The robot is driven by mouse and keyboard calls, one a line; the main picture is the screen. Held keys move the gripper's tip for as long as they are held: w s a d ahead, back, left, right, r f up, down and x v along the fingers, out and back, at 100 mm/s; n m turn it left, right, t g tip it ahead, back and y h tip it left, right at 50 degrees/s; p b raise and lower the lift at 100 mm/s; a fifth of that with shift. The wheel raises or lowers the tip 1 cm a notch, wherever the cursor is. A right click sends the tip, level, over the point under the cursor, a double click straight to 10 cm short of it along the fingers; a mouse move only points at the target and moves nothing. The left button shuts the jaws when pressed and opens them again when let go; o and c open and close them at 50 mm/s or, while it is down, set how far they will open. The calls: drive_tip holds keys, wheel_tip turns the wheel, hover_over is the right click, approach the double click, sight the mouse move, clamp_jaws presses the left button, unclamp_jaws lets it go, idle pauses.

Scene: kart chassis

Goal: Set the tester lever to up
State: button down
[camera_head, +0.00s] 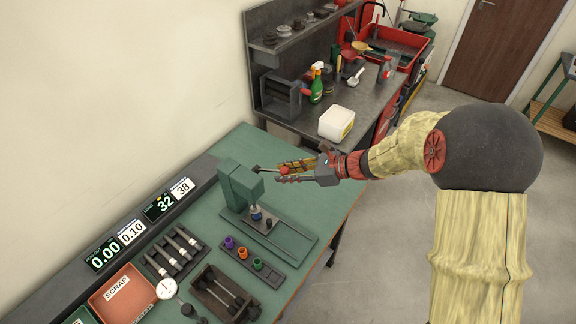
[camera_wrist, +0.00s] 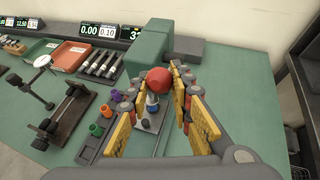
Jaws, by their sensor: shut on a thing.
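The tester is a green upright block (camera_head: 239,186) on a base plate on the green bench; its body also shows in the wrist view (camera_wrist: 149,53). Its lever (camera_head: 265,169) sticks out to the right from the block's top, roughly level in the head view. The lever ends in a red ball knob (camera_wrist: 158,80), which is mostly covered by the fingers in the head view. My gripper (camera_head: 284,170) reaches in from the right, with its yellow-padded fingers shut on the knob. The lever's rod is hidden behind the knob in the wrist view.
Displays (camera_head: 132,232) line the wall. The bench's right side is clear.

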sight(273, 170)
drive_tip(key=r+p, duration=0.1)
drive_tip(key=p, duration=0.1)
drive_tip(key=a+r+g+h+p, duration=0.1)
drive_tip(key=p, duration=0.2)
drive_tip(key=w+r+h+p, duration=0.1)
drive_tip(key=p, duration=0.2)
drive_tip(key=shift+w+a+r, duration=0.1)
drive_tip(key=shift+a+r, duration=0.25)
drive_tip(key=shift+r, duration=0.05)
drive_tip(key=a+r+h+p, duration=0.1)
drive_tip(key=p, duration=0.2)
drive_tip(key=w+a+m+g+h+p, duration=0.1)
drive_tip(key=p, duration=0.2)
drive_tip(key=shift+w+r+g, duration=0.25)
drive_tip(key=shift+r+g, duration=0.05)
drive_tip(key=shift+r, duration=0.05)
drive_tip(key=shift+w+a+r+p, duration=0.2)
drive_tip(key=shift+p, duration=0.45)
drive_tip(key=w+a+r+p, duration=0.1)
drive_tip(key=w+a+p, duration=0.1)
drive_tip(key=w+a, duration=0.2)
drive_tip(key=shift+w+a+r, duration=0.3)
drive_tip(key=shift+a+r, duration=0.1)
drive_tip(key=shift+a, duration=0.5)
drive_tip(key=c, duration=2)
unclamp_jaws()
drive_tip(key=o, duration=0.4)
drive_tip(key=shift+f, duration=0.2)
